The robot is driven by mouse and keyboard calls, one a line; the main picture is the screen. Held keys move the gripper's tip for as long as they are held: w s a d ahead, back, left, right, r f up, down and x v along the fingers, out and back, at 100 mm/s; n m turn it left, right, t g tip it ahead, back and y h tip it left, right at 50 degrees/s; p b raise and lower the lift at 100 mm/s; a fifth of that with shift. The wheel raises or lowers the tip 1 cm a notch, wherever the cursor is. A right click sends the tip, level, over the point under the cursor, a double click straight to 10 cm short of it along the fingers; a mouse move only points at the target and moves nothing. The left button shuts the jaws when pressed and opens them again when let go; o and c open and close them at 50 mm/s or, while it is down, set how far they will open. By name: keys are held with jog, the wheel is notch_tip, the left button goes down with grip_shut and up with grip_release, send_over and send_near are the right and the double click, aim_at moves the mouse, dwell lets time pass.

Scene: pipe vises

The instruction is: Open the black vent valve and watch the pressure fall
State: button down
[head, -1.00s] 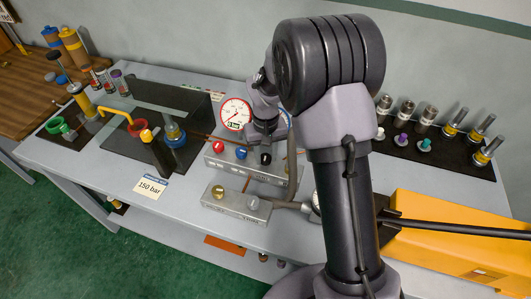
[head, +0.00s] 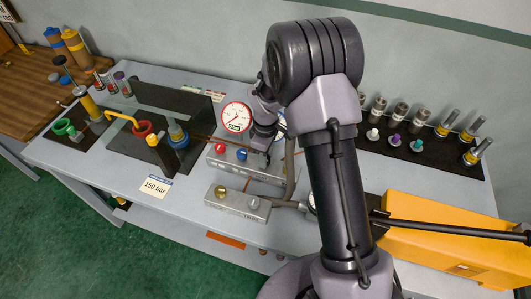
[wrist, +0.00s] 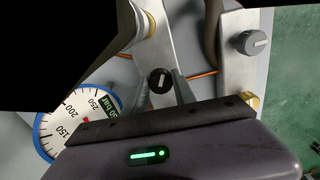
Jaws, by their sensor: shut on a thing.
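The black vent valve knob (wrist: 160,80) shows in the wrist view with a pale mark across it. My gripper (wrist: 161,88) is shut on it, a finger on either side. In the head view my gripper (head: 261,154) covers the knob, at the right of the red knob (head: 219,148) and blue knob (head: 242,154) on the valve block (head: 233,166).
A front block (head: 237,207) carries a gold knob (head: 221,192) and a grey knob (head: 253,203). A card (head: 155,187) reads 150 bar. Dark clear screens (head: 185,105) stand at left. A yellow case (head: 440,235) lies at right; fittings stand on a dark mat (head: 400,150).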

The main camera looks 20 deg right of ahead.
jog(key=shift+w+n+p, duration=0.1)
jog(key=shift+n+p, duration=0.65)
jog(key=shift+n, duration=1.25)
jog(key=c, duration=1)
grip_release()
notch_tip(320, 180, up, 17)
jog(key=p, duration=0.4)
jog(key=shift+r, duration=0.2)
